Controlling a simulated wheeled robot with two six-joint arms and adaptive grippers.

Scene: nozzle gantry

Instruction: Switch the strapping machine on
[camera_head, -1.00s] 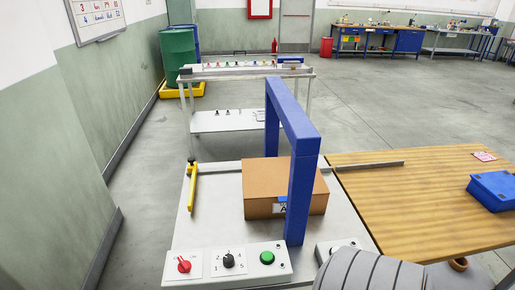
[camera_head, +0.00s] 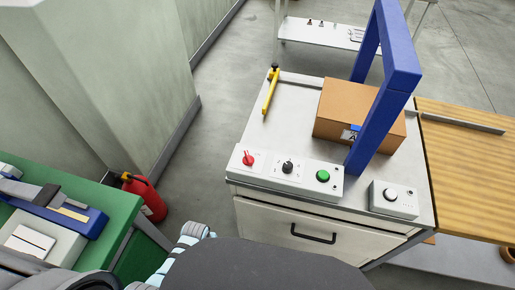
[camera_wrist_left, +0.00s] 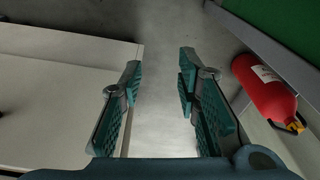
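The strapping machine is a light-topped cabinet (camera_head: 285,112) with a blue arch (camera_head: 399,60) over it. A panel (camera_head: 267,177) on its front edge carries a red rotary switch (camera_head: 248,158), a black numbered dial (camera_head: 288,167) and a green button (camera_head: 323,175). A separate box (camera_head: 407,204) to the right carries a round light-coloured knob (camera_head: 390,194). The red switch's setting is too small to read. My left gripper (camera_wrist_left: 160,62) is open and empty in the left wrist view, above the floor beside a pale cabinet. My right gripper is not in view.
A cardboard box (camera_head: 342,103) sits at the arch. A yellow lever (camera_head: 270,92) is at the machine's left. A red fire extinguisher (camera_head: 147,198) stands by the green bench (camera_head: 112,218); it also shows in the left wrist view (camera_wrist_left: 265,88). A wooden table (camera_head: 468,165) adjoins on the right.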

